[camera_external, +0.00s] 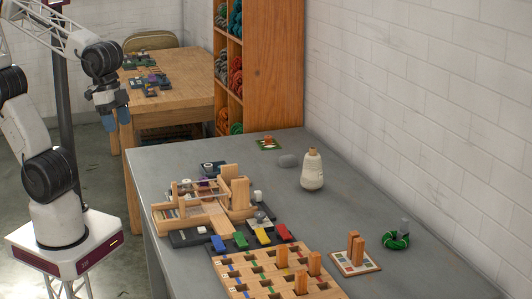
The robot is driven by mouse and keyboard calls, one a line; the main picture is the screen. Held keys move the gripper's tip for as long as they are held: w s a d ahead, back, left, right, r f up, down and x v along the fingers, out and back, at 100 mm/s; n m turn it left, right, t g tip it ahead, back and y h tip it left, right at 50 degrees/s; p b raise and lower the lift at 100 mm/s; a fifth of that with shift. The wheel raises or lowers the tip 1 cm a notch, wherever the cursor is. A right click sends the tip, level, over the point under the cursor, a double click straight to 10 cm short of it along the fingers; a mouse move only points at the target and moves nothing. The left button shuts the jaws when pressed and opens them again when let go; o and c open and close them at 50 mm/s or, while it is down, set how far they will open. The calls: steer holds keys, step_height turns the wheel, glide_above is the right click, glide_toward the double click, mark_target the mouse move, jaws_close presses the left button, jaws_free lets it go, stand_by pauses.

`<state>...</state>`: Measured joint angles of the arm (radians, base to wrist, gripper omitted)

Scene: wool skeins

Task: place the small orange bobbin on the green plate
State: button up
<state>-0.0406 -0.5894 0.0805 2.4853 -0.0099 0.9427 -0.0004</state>
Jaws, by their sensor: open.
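A small orange-brown piece (268,139), which looks like the small orange bobbin, is at a small green plate with a white pattern (260,147) at the far end of the grey table. It appears to stand on the plate, but it is too small to be sure of contact. My gripper (123,118) has bluish fingers and is open and empty. It hangs high at the left, beyond the grey table's left edge and well away from the plate.
On the grey table (370,205) stand a cream cone (312,172), a grey stone-like lump (288,161), a wooden frame (237,190), a slotted board with orange pegs (265,270), a peg tile (352,262) and a green ring (396,240). A shelf (270,65) rises behind.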

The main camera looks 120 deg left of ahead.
steer(key=shift+s+d+f+m, duration=0.2)
steer(key=shift+s+d+f, duration=0.15)
steer(key=shift+s, duration=0.35)
steer(key=shift+s+d+f+m, duration=0.2)
steer(key=shift+s+d, duration=0.25)
steer(key=shift+s, duration=0.2)
stand_by(0.4)
